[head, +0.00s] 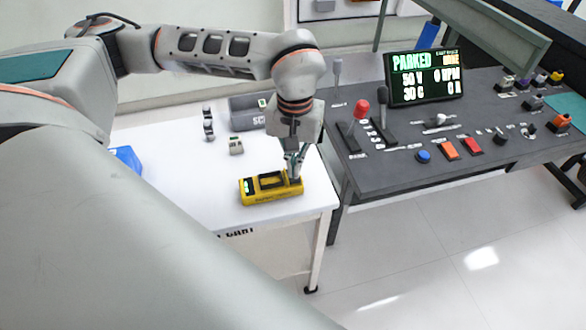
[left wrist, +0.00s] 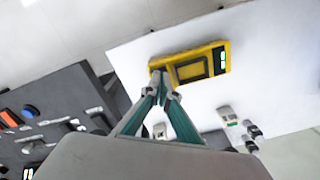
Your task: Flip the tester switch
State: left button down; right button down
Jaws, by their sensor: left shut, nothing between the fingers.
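The yellow tester (head: 258,197) lies on the white cart near its front right corner. It has a black recessed panel and a small green-lit display at its left end in the head view. My left gripper (head: 295,176) is shut and empty, pointing down at the tester's right end. In the left wrist view the closed fingertips (left wrist: 163,78) overlap the left end of the tester (left wrist: 222,60). The fingers hide that end, so I cannot make out the switch or tell whether they touch it. My right gripper is not in view.
The white cart (head: 190,180) also bears a grey bin (head: 243,121), small grey and dark parts (head: 208,122) and a blue item (head: 128,158). A dark control console (head: 400,170) with levers, buttons and a lit "PARKED" screen (head: 426,77) stands to the right.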

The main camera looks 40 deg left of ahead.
pick_arm(q)
jog(key=shift+f+b, duration=0.45)
jog(key=shift+f, duration=0.55)
dwell(0.6)
jog(key=shift+r+p, duration=0.65)
jog(key=shift+r, duration=0.15)
jog(key=shift+r+p, duration=2.2)
jog(key=shift+r, duration=0.6)
jog(key=shift+f, duration=0.1)
